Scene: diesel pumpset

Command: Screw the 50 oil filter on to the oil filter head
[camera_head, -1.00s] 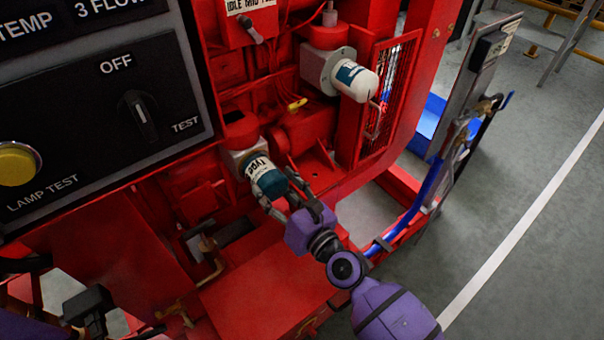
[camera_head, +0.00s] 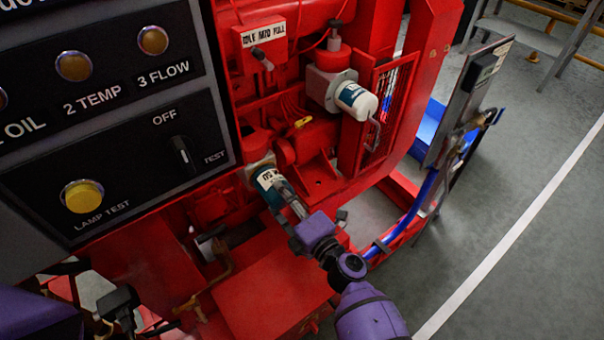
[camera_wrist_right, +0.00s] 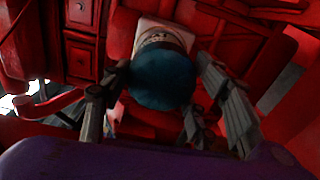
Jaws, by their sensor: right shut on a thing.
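The oil filter (camera_head: 268,186), a teal cylinder with a white lettered band, sits tilted against a pale square plate (camera_head: 255,165) under a red filter head on the engine. I cannot see whether a gap remains between filter and plate. My right gripper (camera_head: 288,212) is shut on the filter's lower end. In the right wrist view, the filter's round teal end (camera_wrist_right: 162,78) is between the grey fingers, with the pale plate behind it.
A second filter (camera_head: 355,101), white and teal, is mounted higher on the right, beside a red mesh guard. The control panel (camera_head: 100,120) fills the upper left. A red box (camera_head: 270,290) lies below the right gripper. Blue hose (camera_head: 405,225) runs at the right; grey floor lies beyond.

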